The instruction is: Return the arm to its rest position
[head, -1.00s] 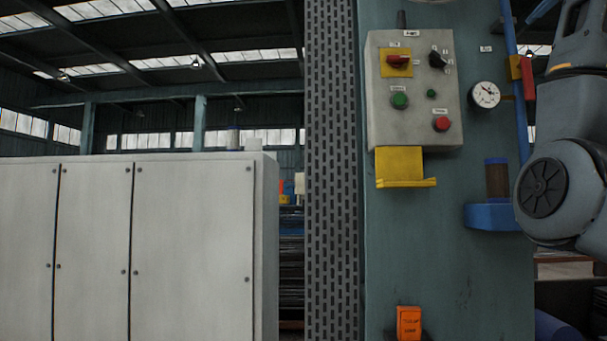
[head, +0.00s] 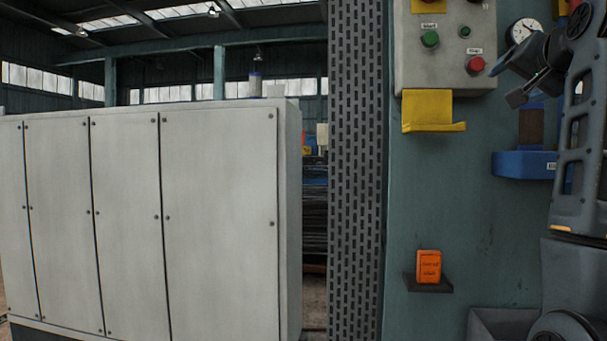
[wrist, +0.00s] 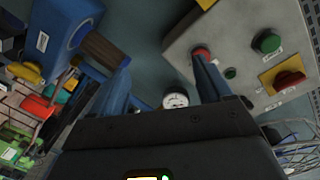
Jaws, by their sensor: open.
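My arm (head: 580,150) stands at the right edge of the head view, bent at the top with its end pointing left. My gripper (wrist: 160,62) shows two blue fingers spread apart in the wrist view, with nothing between them.
A blue holder (head: 523,165) with a brown cylinder is on the teal panel close to my arm. A yellow bracket (head: 433,110) hangs under the control box. An orange box (head: 428,266) sits on a small dark ledge. Grey cabinets (head: 220,220) fill the left.

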